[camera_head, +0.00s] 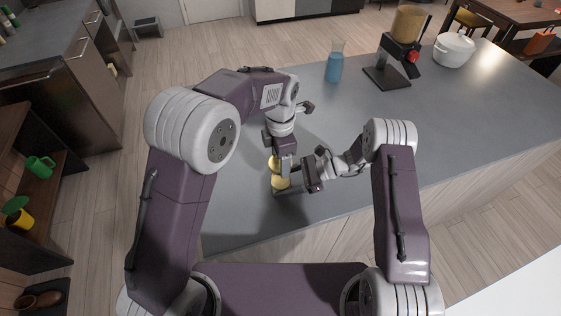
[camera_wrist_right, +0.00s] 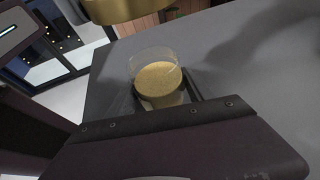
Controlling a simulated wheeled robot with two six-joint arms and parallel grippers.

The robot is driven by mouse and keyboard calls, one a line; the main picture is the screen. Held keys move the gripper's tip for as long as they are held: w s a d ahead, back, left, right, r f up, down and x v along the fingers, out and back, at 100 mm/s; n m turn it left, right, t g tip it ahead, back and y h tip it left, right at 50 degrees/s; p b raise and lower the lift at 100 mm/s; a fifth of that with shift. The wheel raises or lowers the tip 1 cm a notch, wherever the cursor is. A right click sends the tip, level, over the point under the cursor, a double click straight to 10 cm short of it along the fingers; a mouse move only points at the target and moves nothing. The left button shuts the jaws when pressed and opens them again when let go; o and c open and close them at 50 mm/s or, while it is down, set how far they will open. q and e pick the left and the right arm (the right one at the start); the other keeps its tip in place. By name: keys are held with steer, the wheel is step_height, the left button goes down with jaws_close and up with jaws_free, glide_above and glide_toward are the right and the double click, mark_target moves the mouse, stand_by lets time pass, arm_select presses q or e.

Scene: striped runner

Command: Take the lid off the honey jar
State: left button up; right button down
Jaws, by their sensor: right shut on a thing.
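The honey jar (camera_head: 280,183) stands near the counter's front edge. The right wrist view shows it as clear glass with golden honey (camera_wrist_right: 160,82) inside and an open rim. My right gripper (camera_head: 287,189) is shut on the jar, with a finger on either side of it in the wrist view (camera_wrist_right: 165,100). The gold lid (camera_head: 273,162) is up off the jar, apart from its rim; it also shows at the top of the wrist view (camera_wrist_right: 115,8). My left gripper (camera_head: 280,158) is at the lid, which hangs from it. Its fingertips are partly hidden.
The grey counter (camera_head: 440,115) is largely clear to the right. A flask of blue liquid (camera_head: 334,68), a blender-like appliance (camera_head: 400,45) and a white pot (camera_head: 454,50) stand toward the back. The counter's front edge is close to the jar.

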mark_target(281, 183)
steer(key=shift+c, duration=1.5)
jaws_free()
arm_select(q)
step_height(281, 183, down, 3)
steer(key=b, duration=0.2)
steer(key=shift+r+b, duration=0.15)
steer(key=shift+b, duration=0.2)
arm_select(e)
steer(key=v, duration=1.1)
steer(key=shift+w+d, duration=0.1)
steer(key=shift+d+r, duration=0.25)
steer(key=shift+d, duration=0.1)
